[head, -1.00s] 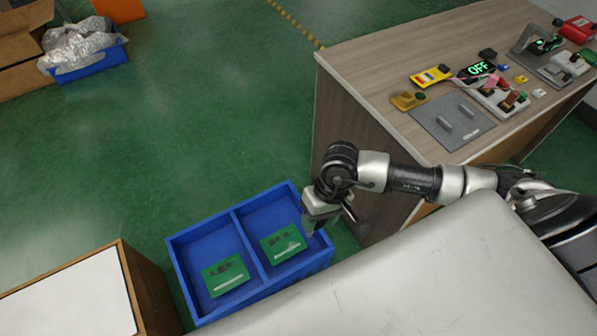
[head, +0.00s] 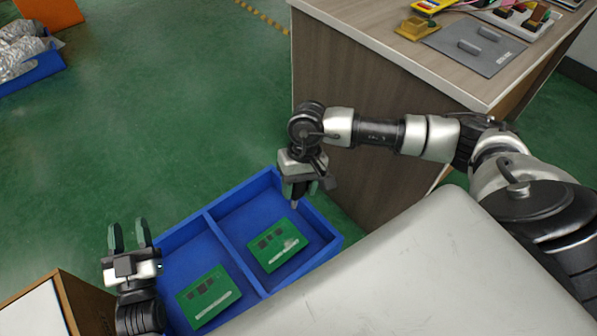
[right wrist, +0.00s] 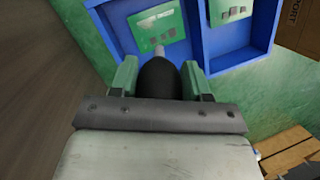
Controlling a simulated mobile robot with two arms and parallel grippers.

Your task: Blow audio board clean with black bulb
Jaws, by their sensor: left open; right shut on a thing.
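A blue two-compartment crate (head: 326,235) holds a green board in each compartment. The right-compartment board (head: 273,252) has dark chips and a pale greyish patch; the left-compartment board (head: 205,297) has dark chips and a pale strip. I cannot tell which is the audio board. My right gripper (head: 305,188) is over the far side of the right compartment, shut on the black bulb (right wrist: 158,80). The bulb's pale nozzle points down toward the right-compartment board, which also shows in the right wrist view (right wrist: 150,27). My left gripper (head: 130,236) is open and empty, left of the crate.
A wooden workbench (head: 380,85) stands behind my right arm, with a grey plate (head: 478,46) and switch fixtures on top. A pale-topped box (head: 40,310) stands at the lower left. A light surface (head: 390,260) lies in front. Green floor is free behind the crate.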

